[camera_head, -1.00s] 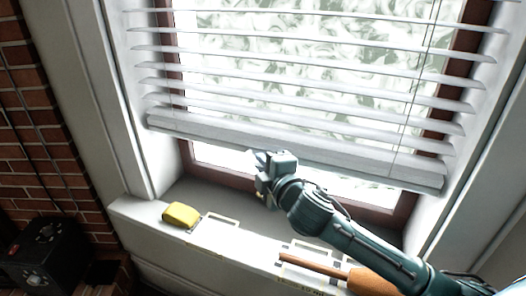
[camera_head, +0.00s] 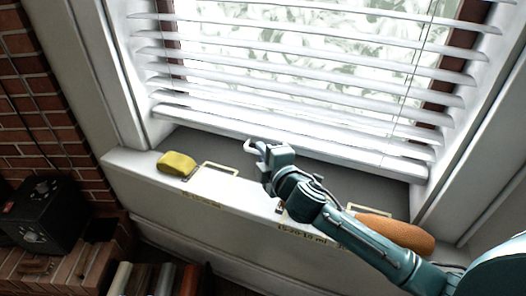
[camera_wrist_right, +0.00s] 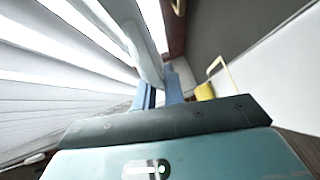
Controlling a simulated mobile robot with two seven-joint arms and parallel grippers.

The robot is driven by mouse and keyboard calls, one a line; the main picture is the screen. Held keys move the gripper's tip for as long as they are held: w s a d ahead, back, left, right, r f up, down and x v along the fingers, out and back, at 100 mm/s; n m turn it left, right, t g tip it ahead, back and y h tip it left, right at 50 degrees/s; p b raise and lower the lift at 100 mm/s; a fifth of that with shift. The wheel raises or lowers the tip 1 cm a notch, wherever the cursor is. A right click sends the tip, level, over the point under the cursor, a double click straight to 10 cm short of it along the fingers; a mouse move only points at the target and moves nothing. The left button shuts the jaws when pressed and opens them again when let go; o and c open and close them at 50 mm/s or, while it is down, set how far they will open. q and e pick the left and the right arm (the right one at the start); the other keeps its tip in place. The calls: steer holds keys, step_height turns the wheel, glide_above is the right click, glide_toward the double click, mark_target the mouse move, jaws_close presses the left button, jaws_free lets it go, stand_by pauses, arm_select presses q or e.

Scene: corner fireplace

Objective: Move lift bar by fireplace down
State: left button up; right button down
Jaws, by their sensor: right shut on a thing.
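The lift bar (camera_head: 320,156) is the pale bottom rail of the white window blind. It lies slightly tilted across the window, low over the grey sill, and no glass shows beneath it. My right gripper (camera_head: 266,150) is at the front edge of the bar, near its middle, and is shut on it. In the right wrist view the bar (camera_wrist_right: 146,50) runs down to the blue fingers (camera_wrist_right: 162,88). The fingers hide part of the grip. My left gripper is not in view.
A yellow block (camera_head: 177,162) and a thin metal frame (camera_head: 217,168) are on the white ledge (camera_head: 135,165). An orange-brown rounded object (camera_head: 400,233) lies partly behind my right arm. A black box (camera_head: 40,212) stands by the brick wall at the left.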

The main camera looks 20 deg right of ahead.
steer(key=c, duration=1.5)
jaws_free()
steer(key=p+v, duration=0.1)
steer(key=v, duration=1.2)
steer(key=shift+s, duration=0.1)
